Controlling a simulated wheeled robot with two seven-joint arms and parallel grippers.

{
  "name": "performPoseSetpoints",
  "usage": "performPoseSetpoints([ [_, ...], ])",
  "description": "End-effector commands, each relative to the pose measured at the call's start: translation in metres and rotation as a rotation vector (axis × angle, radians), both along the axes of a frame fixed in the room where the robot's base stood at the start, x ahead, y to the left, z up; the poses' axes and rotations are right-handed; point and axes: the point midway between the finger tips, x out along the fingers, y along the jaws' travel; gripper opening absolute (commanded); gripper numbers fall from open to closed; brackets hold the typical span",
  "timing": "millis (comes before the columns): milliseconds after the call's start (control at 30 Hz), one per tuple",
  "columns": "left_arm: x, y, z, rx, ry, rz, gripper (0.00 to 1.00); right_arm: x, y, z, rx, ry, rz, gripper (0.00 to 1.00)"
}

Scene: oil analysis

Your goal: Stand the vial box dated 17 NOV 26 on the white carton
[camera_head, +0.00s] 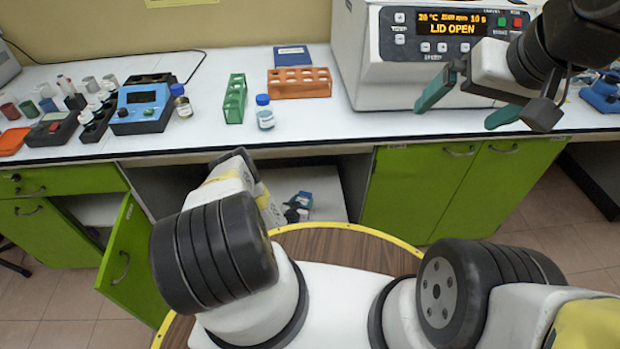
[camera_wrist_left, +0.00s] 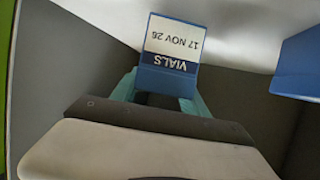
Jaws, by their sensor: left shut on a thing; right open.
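The vial box (camera_wrist_left: 173,50) has a white label reading VIALS and 17 NOV 26, upside down in the left wrist view, with blue bands. My left gripper (camera_wrist_left: 160,92) is shut on it, teal fingers on both sides. In the head view my left arm reaches down into the open bay under the counter, and a small blue and dark shape (camera_head: 299,206) shows at its end; details there are too small to read. My right gripper (camera_head: 471,104) is open and empty in front of the centrifuge. I cannot make out a white carton for certain.
Another blue object (camera_wrist_left: 303,62) is at the right of the left wrist view, near grey walls. A green cabinet door (camera_head: 130,265) stands open left of the bay. The counter holds an orange rack (camera_head: 300,83), a green rack (camera_head: 235,98), bottles and a centrifuge (camera_head: 425,55).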

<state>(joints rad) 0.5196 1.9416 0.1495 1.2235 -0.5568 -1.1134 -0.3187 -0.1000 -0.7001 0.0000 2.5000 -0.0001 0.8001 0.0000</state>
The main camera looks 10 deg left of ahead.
Motion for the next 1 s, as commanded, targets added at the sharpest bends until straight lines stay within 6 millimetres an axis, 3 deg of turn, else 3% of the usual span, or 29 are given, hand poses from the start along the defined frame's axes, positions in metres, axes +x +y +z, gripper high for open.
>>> performPoseSetpoints([
  [33, -0.003, -0.001, -0.010, -0.001, 0.002, 0.000, 0.00, 0.000, 0.000, 0.000, 0.000, 0.000, 0.000, 1.00],
  [200, -0.002, 0.000, -0.024, -0.001, 0.002, 0.000, 0.00, 0.000, 0.000, 0.000, 0.000, 0.000, 0.000, 1.00],
  [567, -0.002, 0.000, -0.027, 0.000, 0.001, 0.000, 0.00, 0.000, 0.000, 0.000, 0.000, 0.000, 0.000, 1.00],
  [600, -0.002, 0.000, -0.029, -0.001, 0.003, -0.001, 0.55, 0.000, 0.000, 0.000, 0.000, 0.000, 0.000, 1.00],
  [700, -0.002, 0.000, -0.028, -0.001, 0.003, -0.001, 0.74, 0.000, 0.000, 0.000, 0.000, 0.000, 0.000, 1.00],
  [1000, -0.002, 0.000, -0.028, -0.001, 0.003, 0.000, 0.74, 0.000, 0.000, 0.000, 0.000, 0.000, 0.000, 1.00],
])
